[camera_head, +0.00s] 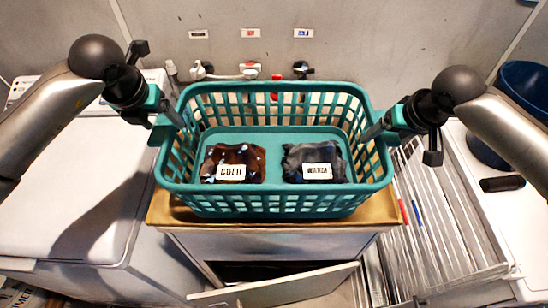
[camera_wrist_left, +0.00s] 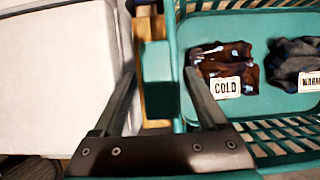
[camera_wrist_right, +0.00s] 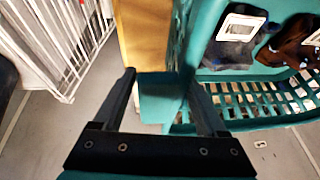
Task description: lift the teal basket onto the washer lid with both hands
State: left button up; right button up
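The teal basket (camera_head: 265,205) stands upright on a wood-topped cabinet (camera_head: 390,212). It holds a dark brown cloth bundle (camera_head: 232,158) labelled COLD and a dark grey one (camera_head: 312,158) labelled WARM. My left gripper (camera_wrist_left: 157,75) has its fingers spread on either side of the basket's left handle block. My right gripper (camera_wrist_right: 161,78) straddles the right handle block the same way. On each, one finger is outside and one is on the basket side; finger contact is hard to judge. The white washer lid (camera_head: 75,190) is at the left, also in the left wrist view (camera_wrist_left: 55,80).
White wire racks (camera_head: 440,225) stand right of the cabinet. A dark blue bucket (camera_head: 525,90) is at the far right. Taps (camera_head: 250,70) line the wall behind the basket. An open cabinet door or drawer front (camera_head: 275,288) projects below. The washer lid's visible surface is clear.

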pick_arm(q)
grip_shut()
pick_arm(e)
grip_shut()
pick_arm(q)
jog(key=shift+r, duration=0.1)
pick_arm(e)
jog(key=shift+r, duration=0.1)
